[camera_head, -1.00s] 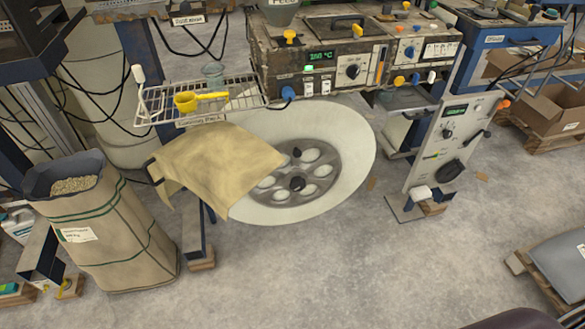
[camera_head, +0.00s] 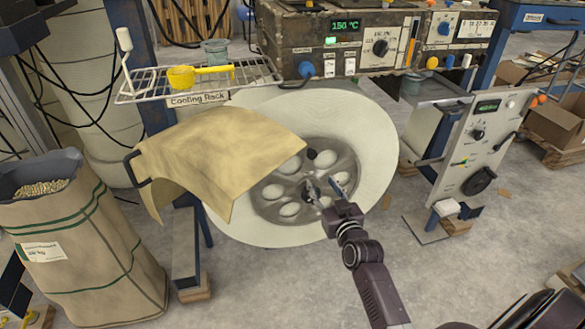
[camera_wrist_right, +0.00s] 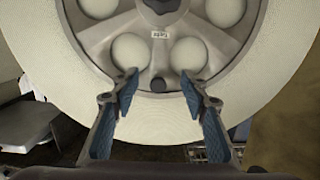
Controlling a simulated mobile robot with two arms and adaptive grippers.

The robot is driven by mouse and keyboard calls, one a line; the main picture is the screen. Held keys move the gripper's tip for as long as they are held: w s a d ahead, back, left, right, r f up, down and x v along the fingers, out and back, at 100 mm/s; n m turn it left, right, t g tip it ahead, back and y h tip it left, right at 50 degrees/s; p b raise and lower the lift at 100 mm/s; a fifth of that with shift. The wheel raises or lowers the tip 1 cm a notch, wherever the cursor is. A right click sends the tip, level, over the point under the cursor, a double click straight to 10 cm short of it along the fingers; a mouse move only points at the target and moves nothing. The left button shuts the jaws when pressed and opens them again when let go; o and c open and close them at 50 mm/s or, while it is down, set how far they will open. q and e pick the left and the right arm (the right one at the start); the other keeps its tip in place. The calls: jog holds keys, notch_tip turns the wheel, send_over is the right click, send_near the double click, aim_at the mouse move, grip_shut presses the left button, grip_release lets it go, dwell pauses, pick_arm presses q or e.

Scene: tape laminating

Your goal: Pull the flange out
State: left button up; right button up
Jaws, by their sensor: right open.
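The flange (camera_head: 303,179) is a grey disc with several round holes on the front of a large white reel (camera_head: 376,150). A small dark knob (camera_head: 311,154) sits near its upper edge. My right gripper (camera_head: 325,186) is open in front of the flange and partly hides its central dark hub. Nothing is held. Whether the fingertips touch the flange I cannot tell. My left gripper is not in view.
A tan sheet (camera_head: 215,150) hangs over the reel's left side. A wire rack (camera_head: 140,92) with a yellow scoop (camera_head: 182,77) is above it. A control panel (camera_head: 478,150) stands right of the reel. A pellet sack (camera_head: 80,250) stands left. The floor in front is mostly clear.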

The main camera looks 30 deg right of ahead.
jog(key=t, duration=0.1)
send_near(313, 155)
jog(key=w, duration=0.2)
jog(key=shift+h, duration=0.3)
jog(key=b+x, duration=0.2)
jog(key=x, duration=0.2)
jog(key=shift+w+d+f, duration=0.15)
jog(key=shift+w, duration=0.2)
jog(key=shift+x, duration=1.1)
jog(key=shift+w+b, duration=0.3)
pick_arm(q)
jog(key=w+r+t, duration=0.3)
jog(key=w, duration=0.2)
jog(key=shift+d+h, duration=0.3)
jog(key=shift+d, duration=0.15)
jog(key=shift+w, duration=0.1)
pick_arm(e)
grip_shut()
